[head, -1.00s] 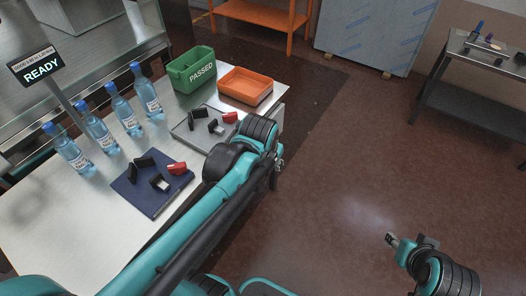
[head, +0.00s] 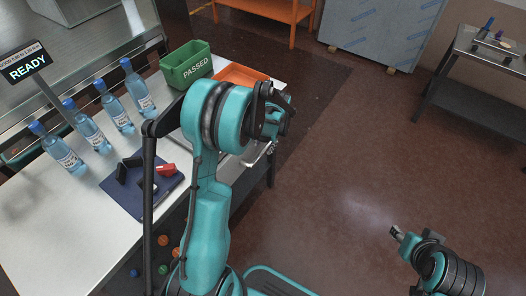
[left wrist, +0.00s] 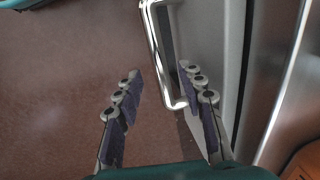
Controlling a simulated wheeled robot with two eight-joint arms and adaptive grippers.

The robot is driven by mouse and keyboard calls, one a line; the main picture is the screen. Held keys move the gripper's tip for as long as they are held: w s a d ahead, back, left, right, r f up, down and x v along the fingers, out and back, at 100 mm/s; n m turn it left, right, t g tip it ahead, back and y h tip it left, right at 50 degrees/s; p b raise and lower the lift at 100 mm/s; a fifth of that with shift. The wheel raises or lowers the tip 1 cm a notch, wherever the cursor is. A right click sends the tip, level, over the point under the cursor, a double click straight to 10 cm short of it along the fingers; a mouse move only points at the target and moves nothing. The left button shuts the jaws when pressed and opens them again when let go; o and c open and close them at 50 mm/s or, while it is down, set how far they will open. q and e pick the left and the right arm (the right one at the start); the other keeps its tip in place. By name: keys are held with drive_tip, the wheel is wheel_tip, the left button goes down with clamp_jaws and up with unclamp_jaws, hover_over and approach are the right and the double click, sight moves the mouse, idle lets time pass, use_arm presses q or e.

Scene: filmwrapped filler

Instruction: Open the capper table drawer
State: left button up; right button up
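The capper table (head: 60,215) has a white top and stands at left in the head view. In the left wrist view a pale drawer front (left wrist: 208,38) carries a shiny metal bar handle (left wrist: 155,45). My left gripper (left wrist: 162,92) is open, its two dark-padded fingers apart, with the handle's lower end showing between them, nearer the right finger. I cannot tell whether they touch. In the head view the left gripper (head: 274,122) is at the table's right end, partly hidden by my arm. My right gripper (head: 398,234) hangs over the floor at lower right; its finger gap is unclear.
Several blue-capped bottles (head: 138,90), a green PASSED bin (head: 187,66), an orange tray (head: 240,76) and a dark blue mat (head: 130,200) with small parts are on the table. Coloured round pieces (head: 163,240) show below its front edge. The brown floor (head: 340,180) at right is open.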

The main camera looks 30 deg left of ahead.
sight(263, 151)
use_arm(q)
drive_tip(key=shift+a+f+b, duration=0.2)
drive_tip(key=shift+f+b, duration=0.1)
drive_tip(key=shift+f, duration=0.6)
drive_tip(key=shift+a+f+b, duration=0.15)
drive_tip(key=shift+f+b, duration=0.1)
drive_tip(key=shift+f, duration=0.65)
use_arm(e)
drive_tip(key=shift+f, duration=0.85)
use_arm(q)
drive_tip(key=shift+c, duration=0.2)
clamp_jaws()
drive_tip(key=shift+w+d, duration=0.1)
